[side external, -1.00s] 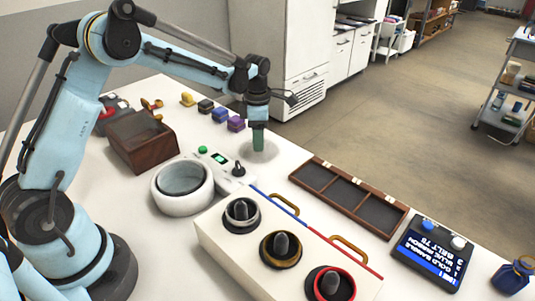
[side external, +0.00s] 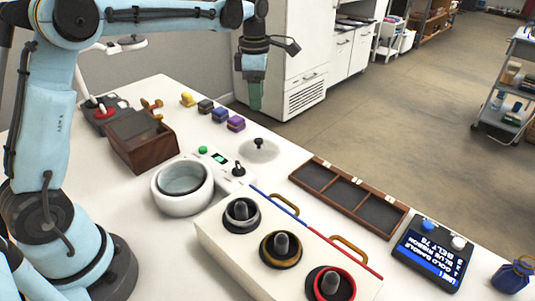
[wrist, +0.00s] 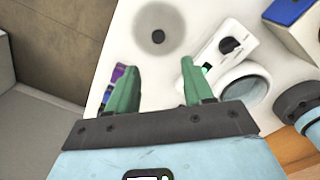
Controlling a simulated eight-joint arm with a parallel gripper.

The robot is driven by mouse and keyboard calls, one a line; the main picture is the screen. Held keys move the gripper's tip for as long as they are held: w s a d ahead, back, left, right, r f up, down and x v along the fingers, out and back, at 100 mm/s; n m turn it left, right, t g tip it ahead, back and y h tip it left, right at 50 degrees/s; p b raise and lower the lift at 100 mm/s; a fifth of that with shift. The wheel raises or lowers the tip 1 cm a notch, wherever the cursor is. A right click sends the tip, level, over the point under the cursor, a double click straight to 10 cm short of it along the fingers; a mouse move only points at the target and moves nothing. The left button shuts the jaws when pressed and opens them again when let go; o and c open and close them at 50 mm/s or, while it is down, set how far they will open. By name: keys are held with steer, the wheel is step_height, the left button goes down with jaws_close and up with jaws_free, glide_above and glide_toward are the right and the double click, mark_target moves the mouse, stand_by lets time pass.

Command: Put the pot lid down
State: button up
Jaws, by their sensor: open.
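The pot lid (side external: 262,155), a pale see-through disc with a black knob, lies flat on the white table behind the white control unit. It also shows in the wrist view (wrist: 172,22), beyond my fingertips. My gripper (side external: 256,103) is raised well above the table and the lid, apart from it. In the wrist view my green fingers (wrist: 156,75) are spread, with nothing between them. The white round pot (side external: 167,204) stands uncovered to the left of the lid. It shows partly in the wrist view (wrist: 262,84).
A white control unit (side external: 222,173) with a green button and black knob adjoins the pot. A cream box (side external: 225,240) with several ringed posts stands in front. A brown divided tray (side external: 345,190) lies right, small coloured blocks (side external: 236,124) behind, and a dark wooden box (side external: 150,150) left.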

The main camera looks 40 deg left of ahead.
steer(key=s+d+r+m+t, duration=0.2)
steer(key=s+m, duration=0.3)
steer(key=m, duration=0.2)
steer(key=s+d+r+m+t, duration=0.1)
steer(key=s+d+m+t, duration=0.1)
steer(key=s+m, duration=0.4)
steer(key=s+d+f+m+t, duration=0.1)
steer(key=s+f+m+t, duration=0.2)
steer(key=s+m, duration=0.5)
steer(key=f+m, duration=0.1)
steer(key=m, duration=0.4)
steer(key=shift+d, duration=0.4)
